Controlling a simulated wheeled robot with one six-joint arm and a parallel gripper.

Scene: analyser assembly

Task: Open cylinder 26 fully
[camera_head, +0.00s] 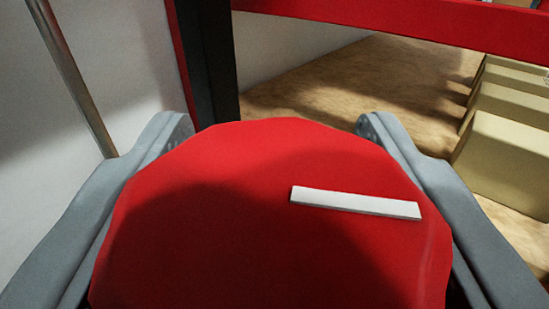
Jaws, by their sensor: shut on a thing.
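A large red knob (230,210) with a rounded, faceted edge fills the lower middle of the view. A white bar mark (355,202) lies on its face, right of centre, nearly level and tilted slightly down to the right. My gripper (274,128) has its two grey fingers on the left and right sides of the knob and is shut on it. The knob hides whatever is beneath it. No number 26 or other label is visible, so I cannot tell which cylinder it belongs to.
A dark post (207,60) with a red edge stands just beyond the knob. A red beam (420,25) crosses the upper right. A thin metal rod (75,75) runs along the pale wall at left. Several cream blocks (505,160) stand on the brown floor at right.

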